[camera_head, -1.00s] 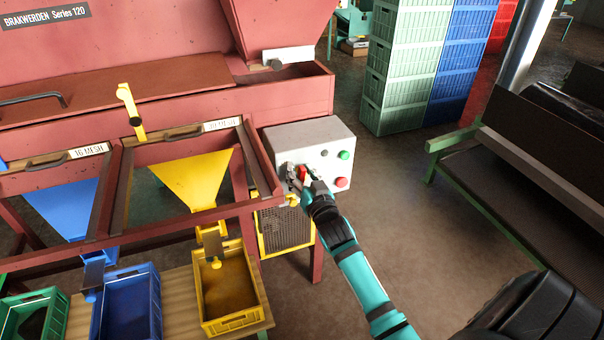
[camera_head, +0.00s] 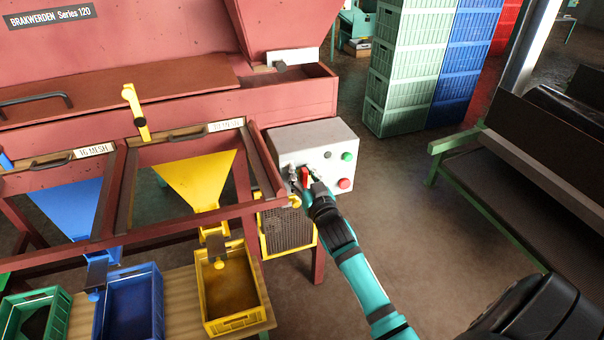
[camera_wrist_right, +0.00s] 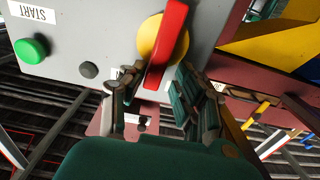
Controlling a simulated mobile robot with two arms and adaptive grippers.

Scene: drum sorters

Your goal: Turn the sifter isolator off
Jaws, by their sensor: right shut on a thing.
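The sifter isolator is a red handle on a yellow round base, on the front of a grey control box (camera_head: 312,140). In the right wrist view the red handle (camera_wrist_right: 168,45) stands out from the yellow base (camera_wrist_right: 152,38), slightly tilted. My right gripper (camera_head: 308,182) is at the box front, with its fingers around the handle's lower end. In the right wrist view the right gripper (camera_wrist_right: 158,85) has one finger on each side of the handle and is shut on it. The fingers partly hide the handle in the head view. My left gripper is not in view.
A green button (camera_head: 347,156) and a red button (camera_head: 345,184) sit right of the handle. The red sifter frame (camera_head: 318,260) and a yellow mesh guard (camera_head: 288,228) lie below and left. Stacked crates (camera_head: 400,75) stand behind; open floor lies to the right.

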